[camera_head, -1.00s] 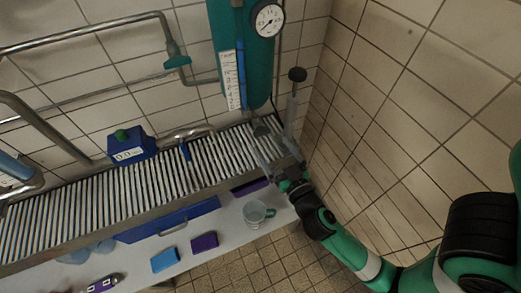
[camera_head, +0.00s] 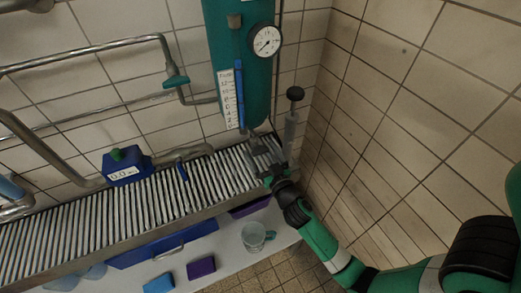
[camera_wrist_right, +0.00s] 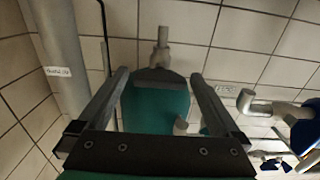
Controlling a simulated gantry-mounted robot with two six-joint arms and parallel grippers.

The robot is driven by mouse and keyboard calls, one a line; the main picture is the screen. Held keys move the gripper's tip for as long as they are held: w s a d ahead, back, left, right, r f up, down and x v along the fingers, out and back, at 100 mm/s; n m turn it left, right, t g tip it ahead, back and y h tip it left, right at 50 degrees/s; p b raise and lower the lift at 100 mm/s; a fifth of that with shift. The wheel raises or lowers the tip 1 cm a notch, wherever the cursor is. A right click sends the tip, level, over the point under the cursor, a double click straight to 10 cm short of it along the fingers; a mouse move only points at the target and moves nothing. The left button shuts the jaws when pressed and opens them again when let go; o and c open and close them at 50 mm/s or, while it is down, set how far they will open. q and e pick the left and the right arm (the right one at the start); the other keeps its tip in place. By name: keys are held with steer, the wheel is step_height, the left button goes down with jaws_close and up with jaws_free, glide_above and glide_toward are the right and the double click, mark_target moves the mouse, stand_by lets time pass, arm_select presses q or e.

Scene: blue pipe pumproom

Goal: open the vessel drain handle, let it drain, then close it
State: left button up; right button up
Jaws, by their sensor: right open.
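The vessel (camera_head: 232,70) is a tall teal cylinder on the back wall with a round gauge (camera_head: 264,41) and a level strip (camera_head: 228,98). My right gripper (camera_head: 266,155) is open just below the vessel's lower end, above the slatted rack. In the right wrist view the open fingers (camera_wrist_right: 160,80) flank the vessel's rounded teal end (camera_wrist_right: 155,108) in the picture, with a pale outlet pipe (camera_wrist_right: 162,42) beyond it. Nothing is held between the fingers. I cannot clearly make out the drain handle. My left gripper is not in view.
A glass mug (camera_head: 254,237) is on the white shelf below. A blue meter box (camera_head: 127,166) sits at the rack's back left. Pipes run along the wall.

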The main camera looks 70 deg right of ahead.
steer(key=shift+w+d, duration=0.25)
steer(key=shift+w, duration=0.05)
steer(key=shift+c, duration=0.2)
steer(key=c, duration=1.3)
steer(key=shift+o, duration=0.2)
